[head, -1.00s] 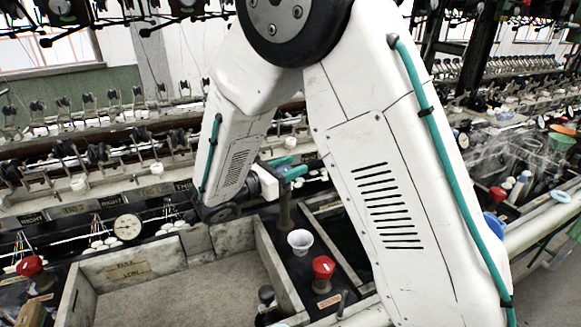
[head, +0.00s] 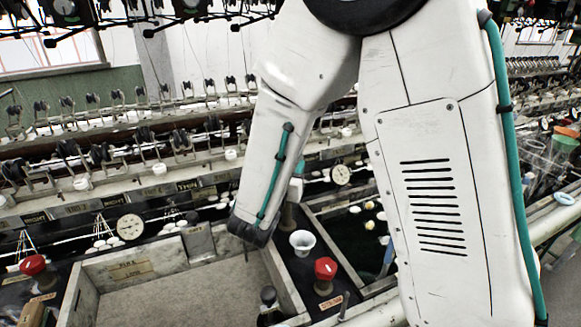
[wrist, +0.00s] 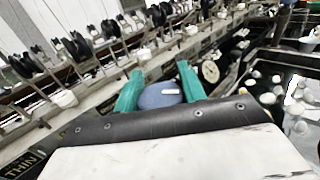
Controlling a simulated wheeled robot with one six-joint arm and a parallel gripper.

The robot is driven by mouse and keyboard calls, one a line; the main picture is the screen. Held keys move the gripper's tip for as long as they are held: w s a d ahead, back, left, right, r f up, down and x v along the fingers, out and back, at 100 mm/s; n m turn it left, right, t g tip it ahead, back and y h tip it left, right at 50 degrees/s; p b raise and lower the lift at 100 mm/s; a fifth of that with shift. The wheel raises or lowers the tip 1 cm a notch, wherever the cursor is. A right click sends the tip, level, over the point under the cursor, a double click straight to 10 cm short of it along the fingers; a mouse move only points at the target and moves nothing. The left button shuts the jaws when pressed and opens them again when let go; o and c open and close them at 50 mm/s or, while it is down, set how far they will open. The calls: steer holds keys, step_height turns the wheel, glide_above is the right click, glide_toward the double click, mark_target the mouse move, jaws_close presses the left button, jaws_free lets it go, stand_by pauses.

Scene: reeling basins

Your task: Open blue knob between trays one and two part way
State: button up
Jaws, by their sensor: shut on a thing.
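The blue knob (wrist: 158,96), round with a white mark on top, sits between the teal fingers of my gripper (wrist: 160,84) in the wrist view. The fingers are closed against its two sides. In the head view my forearm hides the knob and most of the gripper; only a bit of teal shows beside a brown post (head: 290,215). The post stands on the dark strip between a grey-walled tray (head: 283,275) on the left and a tray of dark water (head: 350,225) on the right.
Another red knob (head: 33,265) is at the far left. Dial gauges (head: 130,227) and rows of reeling spools line the back. White cocoons float in the right tray.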

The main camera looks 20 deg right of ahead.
steer(key=shift+w+n+t+y, duration=0.1)
steer(key=shift+n+t+y, duration=0.5)
steer(key=shift+y, duration=0.1)
steer(key=o, duration=1)
steer(key=shift+c, duration=0.2)
